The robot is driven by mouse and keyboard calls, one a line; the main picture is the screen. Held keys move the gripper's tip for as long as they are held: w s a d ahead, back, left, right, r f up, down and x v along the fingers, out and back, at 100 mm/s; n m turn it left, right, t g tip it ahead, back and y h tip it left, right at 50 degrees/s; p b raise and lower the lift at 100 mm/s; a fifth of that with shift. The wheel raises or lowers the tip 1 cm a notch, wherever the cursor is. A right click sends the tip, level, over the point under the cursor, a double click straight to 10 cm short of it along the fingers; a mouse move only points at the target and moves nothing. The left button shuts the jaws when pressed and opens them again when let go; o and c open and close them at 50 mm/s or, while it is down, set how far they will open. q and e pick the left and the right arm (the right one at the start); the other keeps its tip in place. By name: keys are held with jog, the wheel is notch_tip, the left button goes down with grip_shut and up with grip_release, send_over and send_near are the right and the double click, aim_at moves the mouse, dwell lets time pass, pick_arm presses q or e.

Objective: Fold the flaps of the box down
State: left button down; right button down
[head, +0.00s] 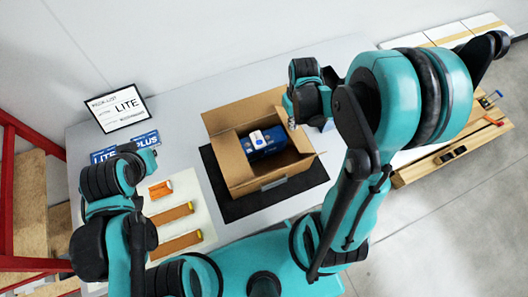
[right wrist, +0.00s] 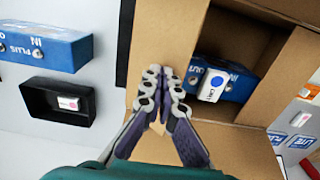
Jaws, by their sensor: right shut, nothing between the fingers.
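The cardboard box (head: 238,176) stands open on a black mat. A blue unit (head: 267,146) with a white module on it lies inside; it also shows in the right wrist view (right wrist: 236,84). The box's flaps stand up or spread outward, and the top is uncovered. My right gripper (head: 292,124) is at the box's right side, with its fingers shut and empty. In the right wrist view its fingertips (right wrist: 163,76) lie over a broad cardboard flap (right wrist: 168,35); contact is unclear. My left gripper (head: 146,155) is left of the box, over the blue labels; its fingers are unclear.
The black mat (head: 222,206) lies on a grey table. Orange-brown parts (head: 172,214) lie on a pale sheet at left. Right of the box are another blue unit (right wrist: 45,48) and a black tray (right wrist: 40,102) holding a white module.

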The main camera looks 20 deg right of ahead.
aim_at(287, 128)
jog(key=shift+a+f+b, duration=0.75)
jog(key=shift+f+b, duration=0.05)
jog(key=shift+f, duration=0.1)
jog(key=shift+s+a+f, duration=0.1)
jog(key=shift+a+f, duration=0.1)
jog(key=shift+a, duration=0.1)
jog(key=shift+a+f+b, duration=0.45)
jog(key=shift+f+b, duration=0.35)
jog(key=shift+b, duration=0.15)
jog(key=shift+f+b, duration=0.4)
notch_tip(287, 128, up, 8)
jog(key=p, duration=0.6)
jog(key=shift+f, duration=0.25)
